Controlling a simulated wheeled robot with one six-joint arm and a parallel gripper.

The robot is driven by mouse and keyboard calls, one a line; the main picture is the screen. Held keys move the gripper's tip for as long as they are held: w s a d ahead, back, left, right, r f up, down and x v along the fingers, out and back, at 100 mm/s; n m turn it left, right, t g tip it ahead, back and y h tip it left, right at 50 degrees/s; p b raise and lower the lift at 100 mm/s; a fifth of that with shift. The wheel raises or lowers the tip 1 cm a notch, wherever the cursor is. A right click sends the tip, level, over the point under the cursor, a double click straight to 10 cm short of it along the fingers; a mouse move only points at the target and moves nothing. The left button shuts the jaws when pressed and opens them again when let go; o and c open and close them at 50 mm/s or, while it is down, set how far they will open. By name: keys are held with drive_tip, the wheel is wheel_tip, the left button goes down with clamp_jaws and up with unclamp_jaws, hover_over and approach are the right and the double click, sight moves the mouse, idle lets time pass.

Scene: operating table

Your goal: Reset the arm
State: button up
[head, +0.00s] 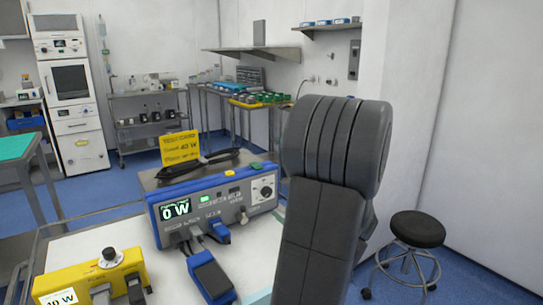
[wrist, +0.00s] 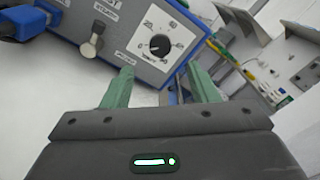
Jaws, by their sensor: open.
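My gripper (wrist: 158,68) shows in the wrist view with its two green fingers apart and nothing between them. Beyond the fingertips is the front panel of a blue and grey power unit (head: 178,232), with a round black dial (wrist: 160,45) marked with numbers. The fingertips point toward the dial from below in that view; I cannot tell whether they touch the panel. In the head view my dark grey arm stands upright right of the unit, and the gripper is hidden there.
A yellow box (head: 92,277) stands at front left. A black stool (head: 417,229) is at right, with open blue floor around it.

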sight(268, 193)
drive_tip(key=x, duration=0.8)
drive_tip(key=shift+w+a, duration=0.25)
drive_tip(key=shift+w, duration=0.05)
drive_tip(key=shift+s+d, duration=0.1)
